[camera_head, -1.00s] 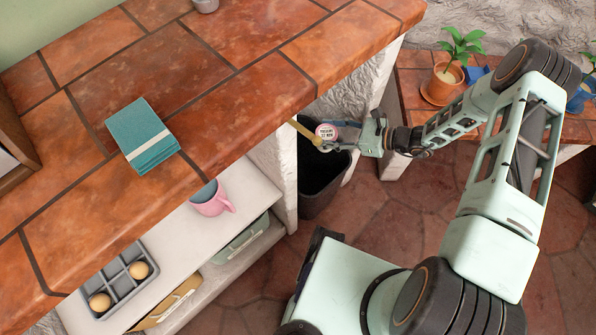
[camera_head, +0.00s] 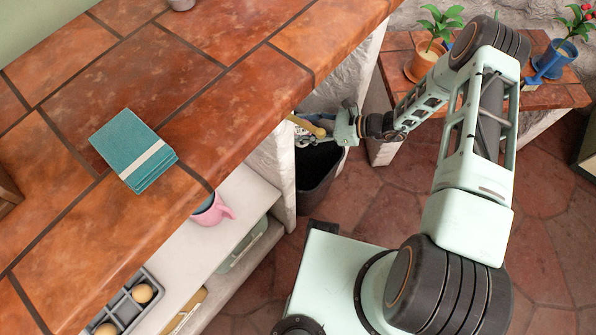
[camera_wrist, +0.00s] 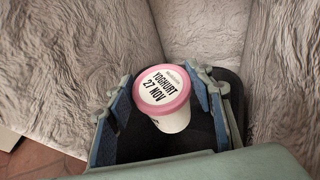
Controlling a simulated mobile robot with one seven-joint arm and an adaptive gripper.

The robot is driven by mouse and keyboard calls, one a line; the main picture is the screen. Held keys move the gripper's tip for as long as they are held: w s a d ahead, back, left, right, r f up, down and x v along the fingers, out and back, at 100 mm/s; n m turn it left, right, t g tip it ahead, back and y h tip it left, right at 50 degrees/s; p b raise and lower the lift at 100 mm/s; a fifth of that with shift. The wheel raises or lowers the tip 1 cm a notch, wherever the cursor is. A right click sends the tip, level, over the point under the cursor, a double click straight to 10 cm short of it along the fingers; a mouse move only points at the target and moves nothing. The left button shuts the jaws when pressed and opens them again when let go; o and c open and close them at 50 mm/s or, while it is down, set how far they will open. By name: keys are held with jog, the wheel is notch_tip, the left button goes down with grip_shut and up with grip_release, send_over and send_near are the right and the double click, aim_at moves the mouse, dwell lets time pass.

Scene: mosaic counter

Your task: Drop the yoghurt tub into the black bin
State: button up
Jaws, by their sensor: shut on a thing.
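The yoghurt tub (camera_wrist: 172,112) is white with a pink-rimmed lid reading "YOGHURT 27 NOV". In the wrist view it sits between the blue-padded fingers of my gripper (camera_wrist: 166,92), which is shut on it. The dark opening of the black bin (camera_wrist: 200,140) lies behind and below the tub. In the head view my gripper (camera_head: 314,132) is above the black bin (camera_head: 318,170), which stands on the floor beside the counter's end. The tub is hard to make out there, largely hidden by the gripper and a tan rod-like part.
The tiled counter (camera_head: 220,95) with a teal book stack (camera_head: 134,150) is at left. Under it, a shelf holds a pink mug (camera_head: 212,212) and an egg tray (camera_head: 122,308). Rough pale walls flank the bin. A low tiled bench (camera_head: 545,96) with potted plants is at right.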

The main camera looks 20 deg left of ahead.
jog(key=shift+f+b, duration=0.6)
jog(key=shift+f, duration=0.7)
jog(key=o, duration=1.4)
jog(key=shift+c, duration=0.2)
jog(key=shift+d, duration=0.1)
jog(key=v, duration=0.7)
jog(key=shift+d+r, duration=0.1)
jog(key=shift+d, duration=0.05)
